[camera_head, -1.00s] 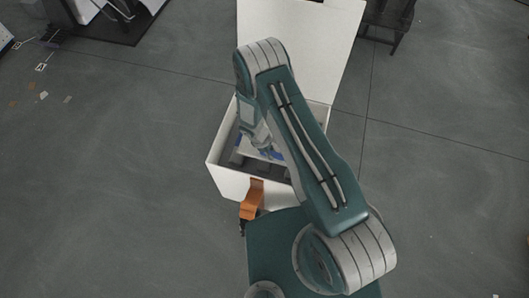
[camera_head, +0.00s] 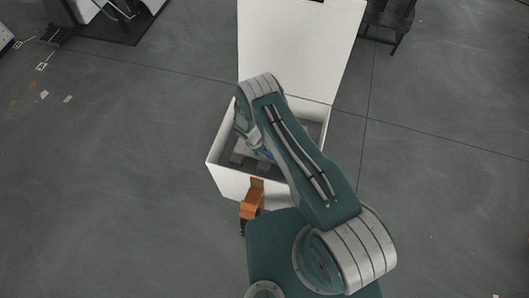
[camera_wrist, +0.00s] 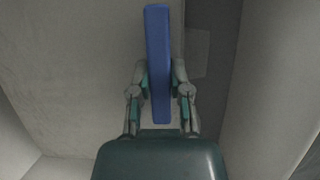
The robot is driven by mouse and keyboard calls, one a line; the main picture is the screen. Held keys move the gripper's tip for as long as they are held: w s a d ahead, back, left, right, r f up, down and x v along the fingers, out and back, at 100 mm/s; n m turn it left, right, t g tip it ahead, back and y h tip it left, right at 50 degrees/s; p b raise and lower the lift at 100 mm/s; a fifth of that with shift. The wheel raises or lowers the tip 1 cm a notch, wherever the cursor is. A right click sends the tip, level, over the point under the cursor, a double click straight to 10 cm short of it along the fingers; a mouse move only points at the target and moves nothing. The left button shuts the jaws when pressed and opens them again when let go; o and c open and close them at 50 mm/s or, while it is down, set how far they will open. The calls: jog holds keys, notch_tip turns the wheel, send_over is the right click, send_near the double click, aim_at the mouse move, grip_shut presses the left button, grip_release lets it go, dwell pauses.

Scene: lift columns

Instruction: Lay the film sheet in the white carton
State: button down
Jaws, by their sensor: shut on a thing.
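The white carton (camera_head: 228,182) stands open in front of me, its inside grey and shadowed. My gripper (camera_wrist: 160,88) is shut on a narrow blue piece (camera_wrist: 158,40), which I take for the film sheet seen nearly edge-on. The piece sticks out beyond both fingers in the wrist view. In the head view a bit of blue (camera_head: 263,155) shows within the carton's opening beside my arm. My arm hides most of the gripper and the carton's right part there. I cannot tell whether the blue piece touches the carton floor.
A tall white panel (camera_head: 300,45) rises at the carton's back. An orange-brown object (camera_head: 251,198) sits against the carton's front side. A dark stand (camera_head: 388,22) is at the back right. The grey floor (camera_head: 110,190) left of the carton is clear.

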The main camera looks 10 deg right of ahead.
jog(key=shift+f, duration=0.6)
jog(key=c, duration=0.6)
grip_release()
jog(key=w+a+r+m+t+y, duration=0.1)
jog(key=w+r+m, duration=0.15)
jog(key=r, duration=1.25)
jog(key=w+a+r+m, duration=0.1)
jog(key=w+r, duration=0.2)
jog(key=r, duration=1.3)
jog(key=s+d+r+m+t+y, duration=0.1)
jog(key=s+d+r+m, duration=0.1)
jog(key=r, duration=0.6)
jog(key=s+d+r+m+t, duration=0.1)
jog(key=d+r, duration=0.2)
jog(key=r, duration=0.6)
jog(key=s+d+r+m+t+y, duration=0.2)
jog(key=s+d+r+m, duration=0.25)
jog(key=s+r, duration=0.75)
jog(key=s+r+m, duration=0.1)
jog(key=s, duration=0.3)
jog(key=s+d+r+t, duration=0.1)
jog(key=s+r, duration=0.1)
jog(key=s, duration=0.2)
jog(key=s+d+r+m+t, duration=0.1)
jog(key=s+r, duration=0.1)
jog(key=s, duration=0.2)
jog(key=shift+d+m, duration=0.25)
jog(key=shift+m, duration=0.05)
